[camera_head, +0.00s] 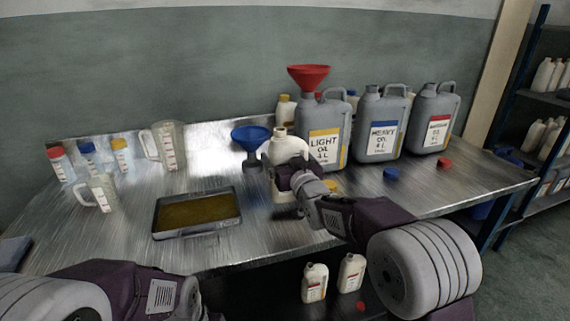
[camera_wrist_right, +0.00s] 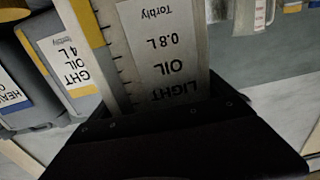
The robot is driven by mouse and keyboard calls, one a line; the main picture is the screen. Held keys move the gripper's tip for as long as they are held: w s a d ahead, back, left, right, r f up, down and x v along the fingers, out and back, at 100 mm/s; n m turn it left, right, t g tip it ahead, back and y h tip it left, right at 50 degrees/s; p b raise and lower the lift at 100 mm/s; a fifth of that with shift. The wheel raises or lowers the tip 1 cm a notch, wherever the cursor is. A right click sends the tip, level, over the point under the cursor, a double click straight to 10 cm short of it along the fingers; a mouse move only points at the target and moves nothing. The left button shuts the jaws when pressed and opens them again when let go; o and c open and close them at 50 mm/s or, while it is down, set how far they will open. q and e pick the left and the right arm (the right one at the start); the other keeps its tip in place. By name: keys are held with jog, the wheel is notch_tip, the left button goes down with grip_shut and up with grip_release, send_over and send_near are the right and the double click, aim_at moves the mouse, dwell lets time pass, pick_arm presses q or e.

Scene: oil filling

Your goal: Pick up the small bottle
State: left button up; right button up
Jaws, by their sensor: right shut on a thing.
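The small bottle (camera_head: 288,145) is cream-white with a pale cap and stands out in front of the large grey cans.
A blue funnel (camera_head: 251,138) stands just left of the bottle. The light oil can (camera_head: 325,130) with a red funnel (camera_head: 308,77), the heavy oil can (camera_head: 381,125) and another can (camera_head: 435,120) stand right. An oil tray (camera_head: 197,234) and measuring jugs are left.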

notch_tip(320, 180, up, 15)
jog(key=p, duration=0.5)
jog(key=shift+f, duration=0.15)
notch_tip(320, 180, up, 10)
jog(key=p, duration=0.6)
jog(key=shift+r, duration=0.2)
notch_tip(320, 180, up, 14)
jog(key=p, duration=1.5)
jog(key=shift+r, duration=0.25)
